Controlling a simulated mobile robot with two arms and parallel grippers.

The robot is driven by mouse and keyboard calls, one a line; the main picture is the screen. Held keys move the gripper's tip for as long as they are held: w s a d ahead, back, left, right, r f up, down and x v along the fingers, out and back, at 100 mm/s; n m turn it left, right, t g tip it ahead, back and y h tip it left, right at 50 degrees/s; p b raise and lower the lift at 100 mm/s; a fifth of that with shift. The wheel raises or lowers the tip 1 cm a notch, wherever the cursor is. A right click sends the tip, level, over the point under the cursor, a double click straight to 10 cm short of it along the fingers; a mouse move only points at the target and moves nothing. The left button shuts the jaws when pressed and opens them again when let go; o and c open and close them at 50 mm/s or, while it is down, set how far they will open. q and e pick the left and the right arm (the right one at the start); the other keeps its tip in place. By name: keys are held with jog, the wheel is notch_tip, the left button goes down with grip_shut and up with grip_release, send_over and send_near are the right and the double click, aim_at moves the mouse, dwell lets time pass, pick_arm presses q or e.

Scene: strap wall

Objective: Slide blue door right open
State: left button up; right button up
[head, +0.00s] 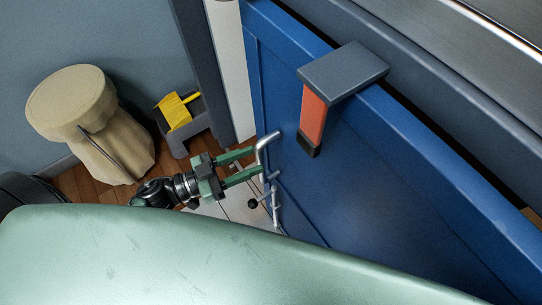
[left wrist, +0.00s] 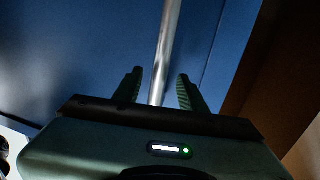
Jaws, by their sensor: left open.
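The blue door (head: 400,190) fills the right half of the head view. A metal bar handle (head: 262,158) stands out from its left part. My left gripper (head: 256,161) is open at the handle. In the left wrist view, the handle (left wrist: 167,50) runs upright between the two green fingers of my left gripper (left wrist: 158,88), with space on both sides. The blue door also fills the back of the left wrist view (left wrist: 80,60). I cannot tell whether a finger touches the handle. My right gripper is not in view.
An orange and dark grey strap piece (head: 313,115) hangs over the door's top edge. A grey stool with a yellow item (head: 177,110) and a beige covered round stool (head: 75,105) stand left. A pale green surface, probably my own body, covers the bottom.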

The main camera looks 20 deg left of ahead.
aim_at(260, 158)
pick_arm(q)
jog(key=shift+x, duration=1.65)
jog(key=shift+s, duration=0.1)
grip_shut()
